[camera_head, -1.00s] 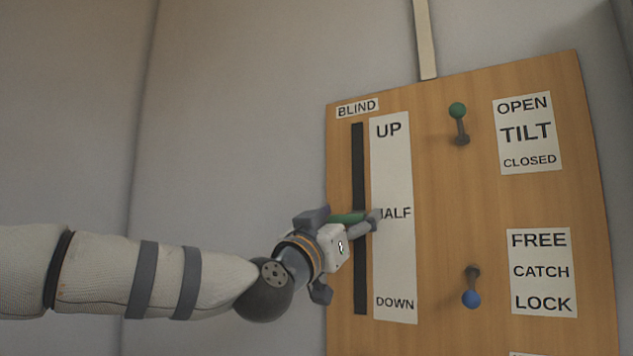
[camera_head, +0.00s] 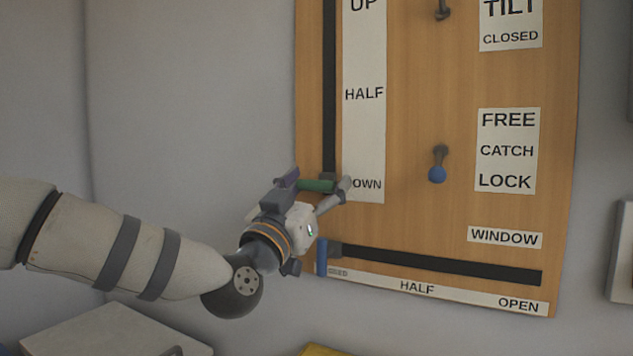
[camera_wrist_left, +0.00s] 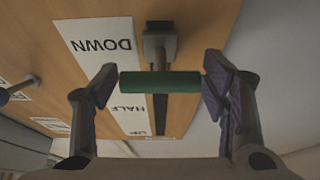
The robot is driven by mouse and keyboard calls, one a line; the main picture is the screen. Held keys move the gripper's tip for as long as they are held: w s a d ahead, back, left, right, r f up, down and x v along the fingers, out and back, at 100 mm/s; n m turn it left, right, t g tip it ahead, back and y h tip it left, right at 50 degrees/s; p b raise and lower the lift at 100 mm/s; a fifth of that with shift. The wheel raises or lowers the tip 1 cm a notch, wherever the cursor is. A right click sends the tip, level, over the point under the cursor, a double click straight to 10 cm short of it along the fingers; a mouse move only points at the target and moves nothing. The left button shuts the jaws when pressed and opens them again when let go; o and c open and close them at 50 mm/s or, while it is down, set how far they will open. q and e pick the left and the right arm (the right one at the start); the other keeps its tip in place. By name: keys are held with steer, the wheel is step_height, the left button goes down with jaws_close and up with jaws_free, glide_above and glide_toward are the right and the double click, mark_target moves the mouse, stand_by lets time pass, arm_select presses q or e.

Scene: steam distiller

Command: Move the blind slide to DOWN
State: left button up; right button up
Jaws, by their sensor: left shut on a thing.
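The blind slide's green handle (camera_head: 316,185) stands out from the dark vertical slot (camera_head: 329,90) on the wooden panel (camera_head: 410,220). It is level with the DOWN word (camera_head: 367,184) on the white scale, whose first letter is covered by a finger. My left gripper (camera_head: 317,184) is shut on the green handle, with one finger at each end. The left wrist view shows the handle (camera_wrist_left: 160,82) between the fingertips, its grey mount (camera_wrist_left: 160,45) beside DOWN (camera_wrist_left: 103,45). My right gripper is not in view.
Just below my left gripper is the blue window handle (camera_head: 322,257) at the CLOSED end of a horizontal slot (camera_head: 440,264). A blue-knobbed lever (camera_head: 437,174) points toward LOCK at the right. A pale box (camera_head: 100,335) is at lower left. The wall left of the panel is clear.

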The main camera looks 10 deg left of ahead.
arm_select(q)
steer(key=shift+f, duration=0.25)
steer(key=o, duration=1.7)
steer(key=shift+r, duration=0.1)
